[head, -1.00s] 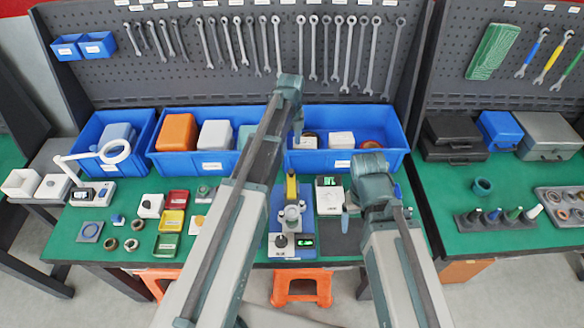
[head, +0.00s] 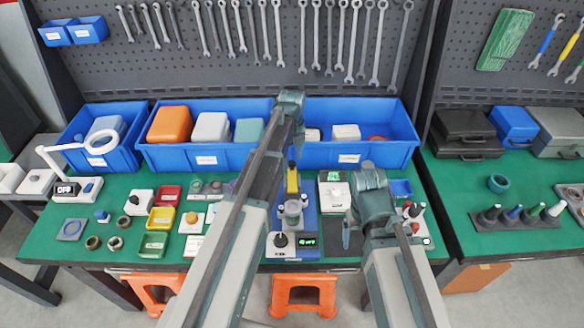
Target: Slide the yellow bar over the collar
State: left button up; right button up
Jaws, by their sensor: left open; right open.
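The yellow bar (head: 292,181) stands at the back of a blue-based device (head: 309,214) with a dark tip at its upper end. Just in front of it is a grey round part (head: 292,209), which looks like the collar; the bar appears behind it, not over it. My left gripper (head: 298,146) points down above and behind the bar, apart from it; it is open and holds nothing I can see. My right gripper (head: 347,234) hangs right of the device; it is open, its fingers partly hidden by my own arm.
A white device (head: 334,196) stands right of the blue-based one. Blue bins (head: 205,155) line the back of the green table. Small coloured trays (head: 162,217) and rings (head: 93,243) lie at left. A rack of pens (head: 515,222) is on the right table.

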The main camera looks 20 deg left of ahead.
pick_arm(q)
jog(key=shift+f, duration=0.6)
jog(key=shift+r, duration=0.1)
grip_shut()
dwell(1.0)
